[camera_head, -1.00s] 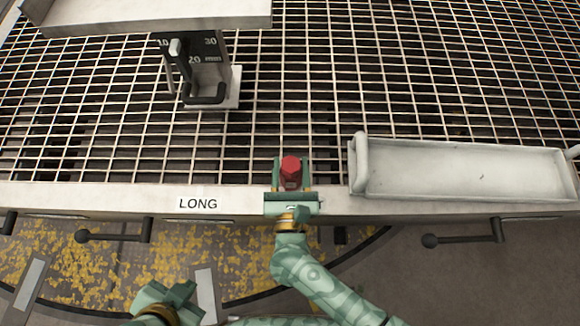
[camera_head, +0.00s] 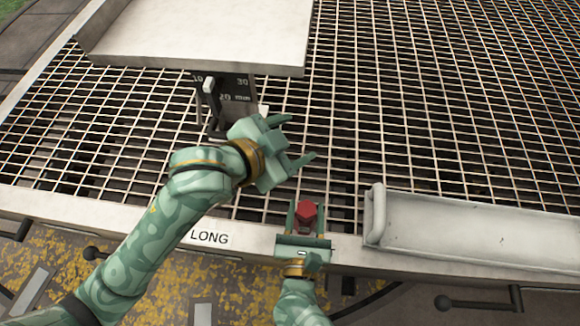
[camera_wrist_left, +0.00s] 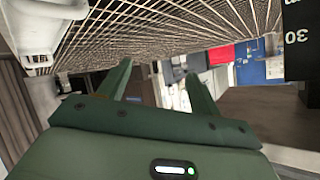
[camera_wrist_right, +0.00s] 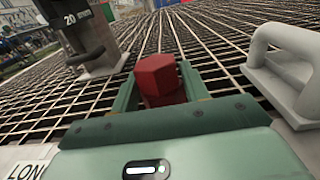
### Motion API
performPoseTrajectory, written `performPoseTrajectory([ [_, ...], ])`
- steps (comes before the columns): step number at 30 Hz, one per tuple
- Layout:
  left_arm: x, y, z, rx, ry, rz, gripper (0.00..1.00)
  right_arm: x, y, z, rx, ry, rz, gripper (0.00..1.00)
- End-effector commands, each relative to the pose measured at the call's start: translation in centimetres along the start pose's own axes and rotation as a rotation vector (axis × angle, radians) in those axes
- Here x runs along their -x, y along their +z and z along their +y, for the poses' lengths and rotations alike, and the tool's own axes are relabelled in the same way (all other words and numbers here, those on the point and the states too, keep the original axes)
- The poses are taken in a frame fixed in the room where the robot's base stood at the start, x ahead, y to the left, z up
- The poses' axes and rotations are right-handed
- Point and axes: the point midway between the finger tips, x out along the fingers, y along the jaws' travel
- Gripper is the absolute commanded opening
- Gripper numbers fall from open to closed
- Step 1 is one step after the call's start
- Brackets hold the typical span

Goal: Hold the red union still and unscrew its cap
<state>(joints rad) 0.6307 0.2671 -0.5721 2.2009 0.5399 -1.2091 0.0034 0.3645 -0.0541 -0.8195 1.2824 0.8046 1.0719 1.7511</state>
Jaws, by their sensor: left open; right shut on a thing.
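The red union (camera_head: 306,214) stands upright at the front edge of the grating, its hexagonal top facing up. It also shows in the right wrist view (camera_wrist_right: 160,78), between the fingers. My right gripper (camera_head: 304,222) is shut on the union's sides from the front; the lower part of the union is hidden. The union is not visible in the left wrist view.
A white tray (camera_head: 470,228) with a raised end lies right of the union. A dark gauge stand (camera_head: 236,95) marked in mm stands behind my left gripper, near a pale shelf (camera_head: 200,38). Open grating (camera_head: 440,130) lies behind the union. Dark lever handles line the front edge.

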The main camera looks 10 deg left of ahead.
Motion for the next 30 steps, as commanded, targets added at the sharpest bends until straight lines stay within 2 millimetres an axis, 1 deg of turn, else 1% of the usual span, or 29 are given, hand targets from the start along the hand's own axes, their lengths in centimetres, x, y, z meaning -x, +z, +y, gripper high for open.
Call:
performPoseTrajectory([
  [1,-0.7,-2.1,-0.5,-0.06,0.04,0.017,0.64,0.0,0.0,0.0,0.0,0.0,0.0,0.04],
  [3,-1.4,-4.3,-0.4,-0.144,0.12,0.016,0.64,0.0,0.0,0.0,0.0,0.0,0.0,0.04],
  [6,-2.0,-6.3,-0.1,-0.281,0.247,-0.029,0.64,0.0,0.0,0.0,0.001,0.0,0.0,0.04],
  [8,-2.0,-6.6,0.1,-0.368,0.333,-0.083,0.64,0.0,0.0,0.0,0.001,0.0,0.0,0.04],
  [10,-1.7,-5.9,0.4,-0.464,0.45,-0.17,0.64,0.0,0.0,0.0,0.001,0.0,0.0,0.04],
  [11,-1.5,-5.3,0.6,-0.496,0.5,-0.211,0.64,0.0,0.0,0.0,0.001,0.0,0.0,0.04],
  [14,-0.3,-2.5,2.1,-0.563,0.678,-0.328,0.64,0.0,0.0,0.0,0.001,0.0,0.0,0.04],
  [15,0.3,-1.1,3.0,-0.574,0.752,-0.367,0.64,0.0,0.0,0.0,0.001,0.0,0.0,0.04],
  [18,1.6,0.9,4.5,-0.597,0.886,-0.418,0.64,0.0,0.0,0.0,0.0,0.0,0.0,0.04],
  [21,2.4,1.5,4.8,-0.623,0.951,-0.436,0.64,0.0,0.0,0.0,0.0,0.0,0.001,0.04],
  [23,2.5,1.9,4.9,-0.639,0.962,-0.442,0.64,0.0,0.0,0.0,0.001,0.0,0.001,0.04],
  [26,2.0,2.7,5.4,-0.647,0.961,-0.448,0.64,0.0,0.0,0.0,0.0,0.0,0.001,0.04],
  [30,0.7,4.3,7.1,-0.644,0.962,-0.447,0.64,0.0,0.0,0.0,0.0,0.0,0.001,0.04],
])
